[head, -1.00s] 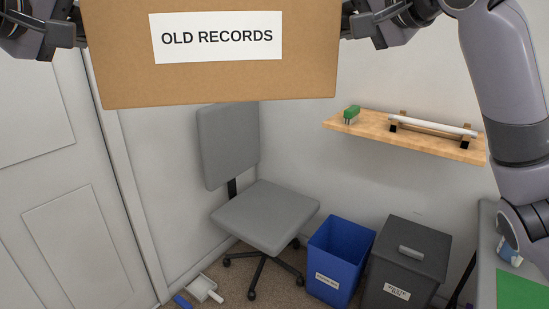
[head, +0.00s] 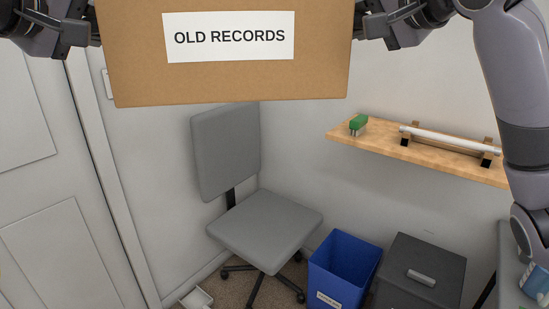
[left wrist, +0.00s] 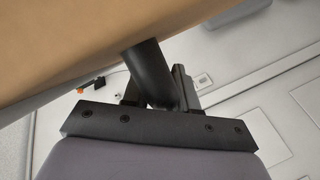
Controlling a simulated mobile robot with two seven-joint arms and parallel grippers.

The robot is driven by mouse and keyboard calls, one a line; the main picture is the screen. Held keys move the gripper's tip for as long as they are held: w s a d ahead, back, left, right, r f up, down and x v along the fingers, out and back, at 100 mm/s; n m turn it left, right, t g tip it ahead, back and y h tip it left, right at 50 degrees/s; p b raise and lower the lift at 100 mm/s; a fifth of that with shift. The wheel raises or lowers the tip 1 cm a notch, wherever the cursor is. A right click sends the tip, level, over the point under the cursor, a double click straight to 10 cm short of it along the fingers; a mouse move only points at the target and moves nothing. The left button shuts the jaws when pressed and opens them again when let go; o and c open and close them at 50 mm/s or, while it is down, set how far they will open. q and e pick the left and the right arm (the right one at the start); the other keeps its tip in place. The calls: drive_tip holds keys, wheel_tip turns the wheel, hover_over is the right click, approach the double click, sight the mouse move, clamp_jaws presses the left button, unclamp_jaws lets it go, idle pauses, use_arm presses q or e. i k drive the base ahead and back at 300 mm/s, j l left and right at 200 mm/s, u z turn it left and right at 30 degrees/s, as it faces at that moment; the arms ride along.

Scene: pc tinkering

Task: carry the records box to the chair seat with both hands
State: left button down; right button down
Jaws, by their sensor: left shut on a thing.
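The records box (head: 228,80), brown cardboard with an "OLD RECORDS" label, hangs in the air at the top of the head view, nearly level. Its top is cut off by the frame. My left gripper (head: 88,24) is shut on its left side. In the left wrist view, my left gripper (left wrist: 160,80) is at a dark round bar beside the box wall (left wrist: 75,45). My right gripper (head: 360,20) is at the box's right side and looks shut on it; its fingertips are mostly hidden. The grey chair seat (head: 265,230) is empty, below and beyond the box.
The chair backrest (head: 226,150) stands left of the seat. A blue bin (head: 343,265) and a dark lidded bin (head: 420,270) stand right of it. A wooden shelf (head: 385,145) carries a green object and a white tube. A white door (head: 45,190) is at left.

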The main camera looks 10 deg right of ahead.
sight(272, 224)
drive_tip(key=i+l, duration=0.6)
drive_tip(key=i, duration=0.15)
